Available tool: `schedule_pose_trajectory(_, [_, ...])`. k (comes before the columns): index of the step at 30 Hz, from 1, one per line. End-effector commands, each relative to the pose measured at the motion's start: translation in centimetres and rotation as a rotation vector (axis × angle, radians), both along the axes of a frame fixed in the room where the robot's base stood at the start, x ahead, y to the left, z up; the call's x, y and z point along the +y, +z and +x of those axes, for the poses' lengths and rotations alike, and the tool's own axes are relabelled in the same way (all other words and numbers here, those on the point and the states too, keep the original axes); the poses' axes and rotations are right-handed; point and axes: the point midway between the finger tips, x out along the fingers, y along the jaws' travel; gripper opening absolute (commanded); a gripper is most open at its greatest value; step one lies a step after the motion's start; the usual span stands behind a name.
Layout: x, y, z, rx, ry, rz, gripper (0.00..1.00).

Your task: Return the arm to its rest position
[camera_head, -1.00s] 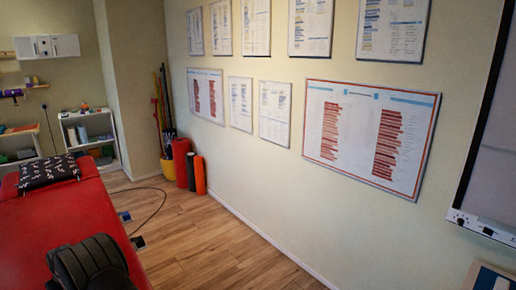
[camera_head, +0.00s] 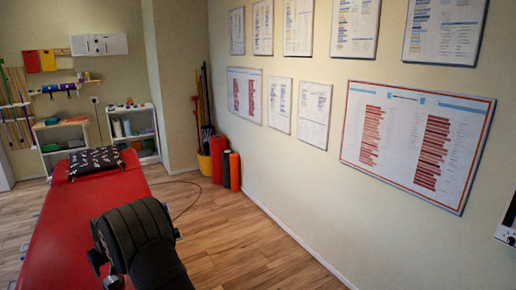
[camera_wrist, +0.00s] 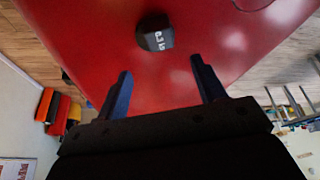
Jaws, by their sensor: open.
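My gripper (camera_wrist: 160,85) shows in the wrist view. Its two dark fingers stand wide apart with nothing between them. A red treatment table (camera_wrist: 90,45) lies beyond the fingertips. On it is a small black weight (camera_wrist: 155,40) with white lettering, ahead of the gap and apart from both fingers. In the head view, a black link of my arm rises in front of the red table (camera_head: 85,205). My gripper and the weight cannot be made out in that view.
A patterned black cushion (camera_head: 95,160) lies at the table's far end. Foam rollers (camera_head: 235,170) and a yellow bucket (camera_head: 204,165) stand by the wall. Shelves (camera_head: 135,130) are at the back. The wooden floor (camera_head: 240,245) right of the table is clear.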

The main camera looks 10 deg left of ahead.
Motion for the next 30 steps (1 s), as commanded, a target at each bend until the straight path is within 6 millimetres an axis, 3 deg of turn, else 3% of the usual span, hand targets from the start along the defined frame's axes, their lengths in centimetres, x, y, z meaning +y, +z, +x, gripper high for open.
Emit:
schedule_pose_trajectory(1, [-0.3, 1.1, -0.1, -0.002, 0.000, 0.001, 0.63])
schedule_pose_trajectory(6, [0.8, -2.4, 0.3, 0.002, 0.000, -0.002, 0.63])
schedule_pose_trajectory(23, [4.0, -11.0, 1.7, 0.002, 0.000, -0.001, 0.63])
schedule_pose_trajectory(30, [3.5, -5.8, 2.0, -0.001, -0.002, 0.001, 0.63])
